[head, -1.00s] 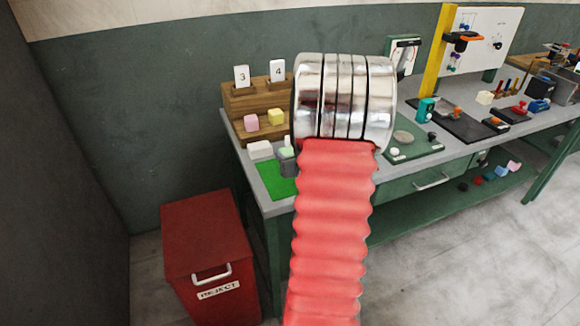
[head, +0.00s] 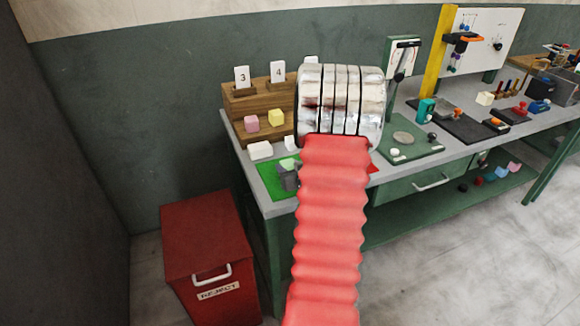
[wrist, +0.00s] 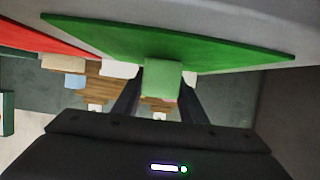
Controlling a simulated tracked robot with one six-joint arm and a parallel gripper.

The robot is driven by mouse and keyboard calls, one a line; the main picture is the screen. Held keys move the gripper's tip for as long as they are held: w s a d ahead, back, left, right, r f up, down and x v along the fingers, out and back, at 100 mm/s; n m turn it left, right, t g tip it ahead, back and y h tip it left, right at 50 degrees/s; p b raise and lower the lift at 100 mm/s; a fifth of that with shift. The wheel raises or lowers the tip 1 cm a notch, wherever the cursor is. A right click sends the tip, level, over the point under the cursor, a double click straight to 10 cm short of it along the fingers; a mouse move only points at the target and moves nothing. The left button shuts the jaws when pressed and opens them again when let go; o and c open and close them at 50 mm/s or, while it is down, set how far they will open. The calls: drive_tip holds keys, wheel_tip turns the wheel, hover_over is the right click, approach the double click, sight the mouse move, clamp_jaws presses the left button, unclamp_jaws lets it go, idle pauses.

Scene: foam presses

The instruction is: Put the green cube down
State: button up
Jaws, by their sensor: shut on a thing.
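My gripper (wrist: 159,100) is shut on the green cube (wrist: 161,77), which sits between its two dark fingers in the wrist view. In the head view my gripper (head: 288,176) is low over the green mat (head: 268,178) at the near left end of the bench, and it hides most or all of the cube. The green mat also fills the top of the wrist view (wrist: 110,38), right beside the cube. I cannot tell whether the cube touches the mat.
A white block (head: 260,150) lies behind the mat. A red patch (wrist: 35,38) adjoins the mat. A red reject bin (head: 207,245) stands on the floor.

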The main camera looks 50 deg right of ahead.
drive_tip(key=shift+f, duration=0.1)
drive_tip(key=o, duration=1.1)
drive_tip(key=v, duration=1.2)
idle(0.3)
drive_tip(key=shift+w, duration=0.1)
